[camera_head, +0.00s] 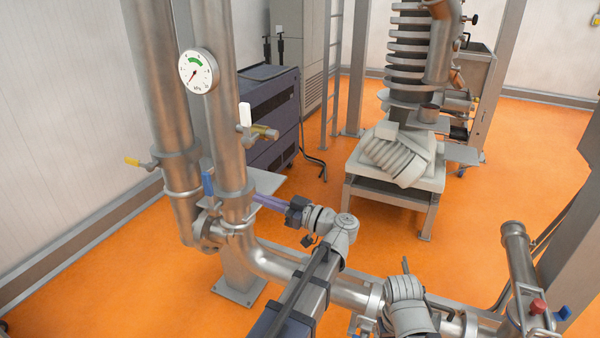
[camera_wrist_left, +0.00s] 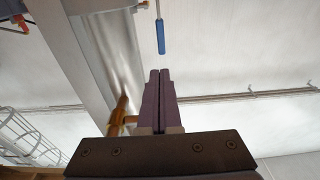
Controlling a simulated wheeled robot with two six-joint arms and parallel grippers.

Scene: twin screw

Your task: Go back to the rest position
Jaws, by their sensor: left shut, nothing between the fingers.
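My left gripper (camera_head: 258,199) points left in the head view, toward the vertical steel pipes. Its purple fingers are shut with nothing between them, and their tips overlap the nearer pipe's edge; whether they touch it I cannot tell. In the left wrist view the same shut fingers (camera_wrist_left: 157,74) point up the picture. A blue valve handle (camera_wrist_left: 161,37) hangs beyond and above their tips there. My right gripper is not in view.
Two vertical pipes (camera_head: 233,150) carry a pressure gauge (camera_head: 198,71), a white valve handle (camera_head: 245,113), a blue handle (camera_head: 207,183) and a yellow handle (camera_head: 131,161). A horizontal pipe (camera_head: 345,294) runs below my left arm. A machine on a stand (camera_head: 388,190) is behind. Orange floor is open between.

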